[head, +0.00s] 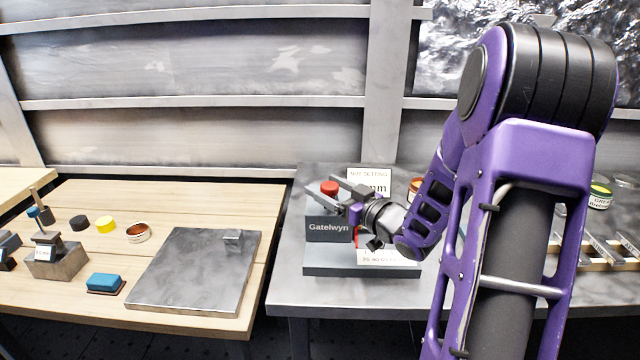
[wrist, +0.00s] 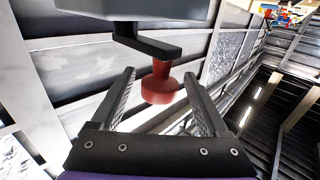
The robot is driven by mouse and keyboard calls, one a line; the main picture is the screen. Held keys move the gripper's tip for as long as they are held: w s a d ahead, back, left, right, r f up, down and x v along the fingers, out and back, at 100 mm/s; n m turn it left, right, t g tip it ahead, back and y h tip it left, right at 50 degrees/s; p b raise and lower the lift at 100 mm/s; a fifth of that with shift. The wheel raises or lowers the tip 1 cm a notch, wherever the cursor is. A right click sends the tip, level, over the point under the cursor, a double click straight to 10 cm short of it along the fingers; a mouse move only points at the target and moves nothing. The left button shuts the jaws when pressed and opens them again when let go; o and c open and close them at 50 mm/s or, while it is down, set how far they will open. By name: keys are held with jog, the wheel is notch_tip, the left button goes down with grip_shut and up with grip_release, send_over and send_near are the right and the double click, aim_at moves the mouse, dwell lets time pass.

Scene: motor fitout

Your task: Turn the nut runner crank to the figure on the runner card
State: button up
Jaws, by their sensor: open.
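The nut runner is a dark grey block lettered "Gatelwyn" (head: 328,228) on the grey bench, with a red dome (head: 329,187) on top. In the wrist view, a black crank arm (wrist: 150,43) hangs from a grey body and ends in a red flared knob (wrist: 161,84). My gripper (head: 346,198) is at the runner's right side in the head view. In the wrist view its open fingers (wrist: 160,100) stand either side of the knob, with gaps showing. A white "NUT SETTING" card (head: 369,178) stands behind; my gripper hides most of its figure, leaving "mm" readable.
A lower white card (head: 378,258) is partly covered by my arm. The wooden bench at left holds a grey metal plate (head: 190,272), a blue block (head: 105,282), a yellow cylinder (head: 105,224) and an open tin (head: 139,232). More tins and a rack (head: 600,250) are at right.

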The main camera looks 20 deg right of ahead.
jog(key=shift+x, duration=1.25)
grip_shut()
dwell(0.5)
